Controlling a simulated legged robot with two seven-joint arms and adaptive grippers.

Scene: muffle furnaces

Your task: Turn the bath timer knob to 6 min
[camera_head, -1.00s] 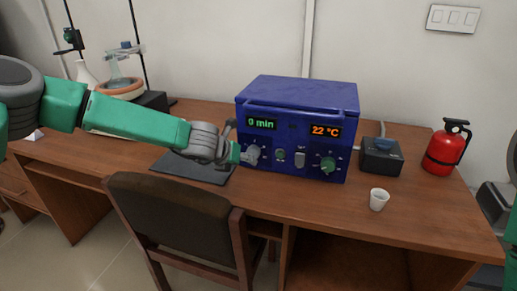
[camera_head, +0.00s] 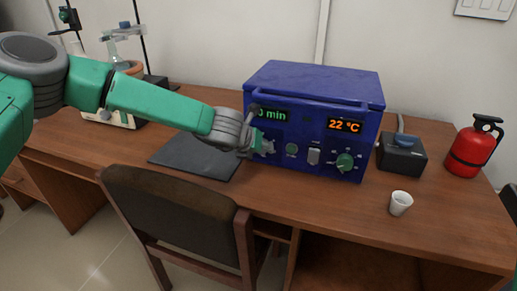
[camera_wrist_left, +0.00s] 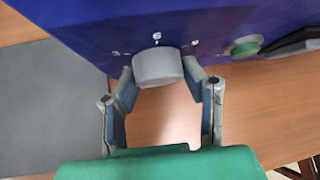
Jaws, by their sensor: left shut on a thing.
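The blue bath unit (camera_head: 313,90) stands on the desk. Its green timer display (camera_head: 272,115) reads "0 min", with its left end partly covered by my left gripper. The grey timer knob (camera_wrist_left: 158,68) is on the front's left side, below this display. In the wrist view a "6" is printed above it, with marks on either side; I cannot make out a pointer. My left gripper (camera_wrist_left: 160,76) is shut on the timer knob, one finger on each side. In the head view my left gripper (camera_head: 254,146) hides part of the knob.
The green temperature knob (camera_head: 345,162) sits right on the front, under the orange "22 °C" display (camera_head: 345,125). A white cup (camera_head: 400,203), a dark box (camera_head: 402,157) and a red extinguisher (camera_head: 473,148) stand to the right. A chair (camera_head: 175,215) is in front; a dark mat (camera_head: 195,157) lies left.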

